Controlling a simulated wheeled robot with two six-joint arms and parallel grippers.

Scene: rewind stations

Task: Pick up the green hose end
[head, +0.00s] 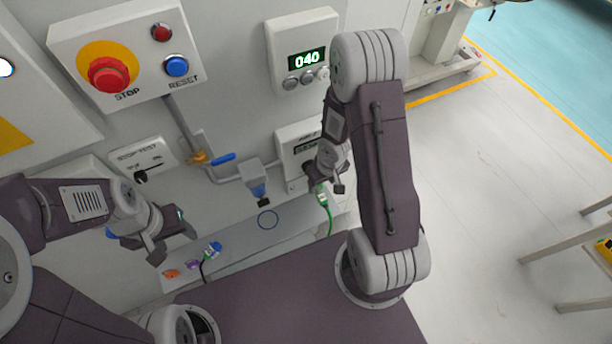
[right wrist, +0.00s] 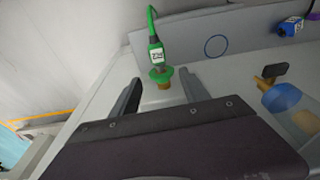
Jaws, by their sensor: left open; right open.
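The green hose end (right wrist: 157,56) has a pale label, a green flange and a brass-coloured tip. A green hose runs up from it in the right wrist view. In the head view the green hose end (head: 322,199) is by the wall, just below my right gripper (head: 325,182). My right gripper (right wrist: 160,80) is open, with the flange and tip seen between its fingertips and a gap on each side. Whether it is fully between the fingers in depth I cannot tell. My left gripper (head: 168,232) is open and empty, in front of the wall at left.
On the ledge (head: 240,250) are a blue hose end (head: 214,248), a purple piece (head: 192,264), an orange piece (head: 172,273) and a blue ring (head: 267,220). A blue-handled valve (head: 222,160) and a blue fitting (head: 258,190) stick out of the wall.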

